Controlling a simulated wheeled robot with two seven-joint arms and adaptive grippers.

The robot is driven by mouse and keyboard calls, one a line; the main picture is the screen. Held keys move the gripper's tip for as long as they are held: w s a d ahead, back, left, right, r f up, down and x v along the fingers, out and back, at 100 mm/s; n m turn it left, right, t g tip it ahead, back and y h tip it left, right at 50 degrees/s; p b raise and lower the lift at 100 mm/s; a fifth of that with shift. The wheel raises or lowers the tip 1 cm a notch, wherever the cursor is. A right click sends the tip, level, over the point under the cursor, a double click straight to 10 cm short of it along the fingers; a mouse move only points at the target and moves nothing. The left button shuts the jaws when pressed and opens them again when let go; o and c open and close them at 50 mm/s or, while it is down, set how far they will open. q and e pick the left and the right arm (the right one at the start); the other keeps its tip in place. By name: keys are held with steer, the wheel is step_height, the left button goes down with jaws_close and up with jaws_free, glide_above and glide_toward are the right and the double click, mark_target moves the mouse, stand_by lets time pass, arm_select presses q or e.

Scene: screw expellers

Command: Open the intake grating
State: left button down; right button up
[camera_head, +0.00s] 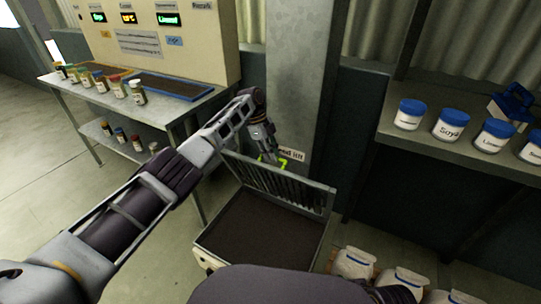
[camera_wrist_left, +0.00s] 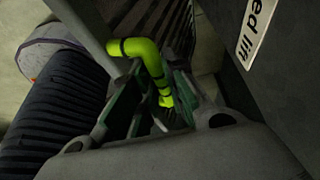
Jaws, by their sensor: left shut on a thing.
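The intake grating (camera_head: 290,192) is a grey barred panel standing raised and tilted at the back of the square intake (camera_head: 213,231). The dark inside of the intake is exposed. A yellow-green handle (camera_head: 283,163) sits near the grating's upper edge; it also shows in the left wrist view (camera_wrist_left: 150,60), with black bands. My left gripper (camera_head: 268,153) reaches over to the grating's far side and is shut on the handle. In the left wrist view its fingers (camera_wrist_left: 152,97) close around the handle. I cannot make out my right gripper.
A grey column (camera_head: 292,75) with a partly hidden label (camera_head: 292,154) stands right behind the grating. A table (camera_head: 75,88) with small jars and trays is at left. A shelf (camera_head: 388,126) with blue-lidded tubs is at right. White sacks (camera_head: 355,263) lie at lower right.

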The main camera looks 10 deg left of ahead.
arm_select(q)
steer(key=shift+s+f, duration=0.1)
steer(key=shift+f, duration=0.35)
steer(key=c, duration=1.7)
jaws_free()
steer(key=shift+o, duration=1.2)
steer(key=shift+w, duration=0.25)
steer(key=shift+s+r, duration=0.1)
steer(key=shift+r, duration=0.1)
steer(key=v, duration=1.1)
steer(key=shift+r, duration=0.35)
steer(key=shift+a, duration=0.15)
